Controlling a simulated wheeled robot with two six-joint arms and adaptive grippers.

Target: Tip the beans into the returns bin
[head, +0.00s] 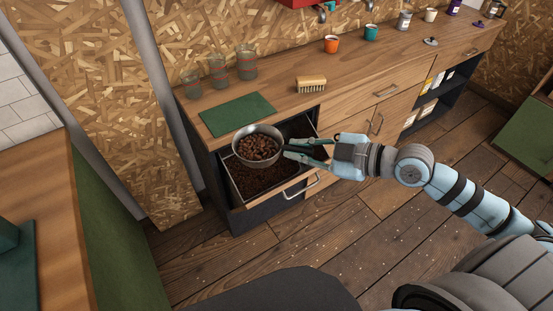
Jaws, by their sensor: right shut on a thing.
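My right gripper (303,148) is shut on the dark handle of a round metal scoop (237,150), which points to the left. Brown beans (260,147) lie in the scoop, and it looks about level. The scoop is above an open drawer. In the drawer is a bin (229,186) with dark brown beans or grounds covering its bottom. The scoop and gripper hide part of the drawer's back. My left gripper is out of view.
The drawer front has a metal handle (302,188). On the wooden counter are a green mat (237,114), several glass jars (218,73), a brush (311,84), an orange cup (331,44) and a teal cup (371,32). The floor in front is clear.

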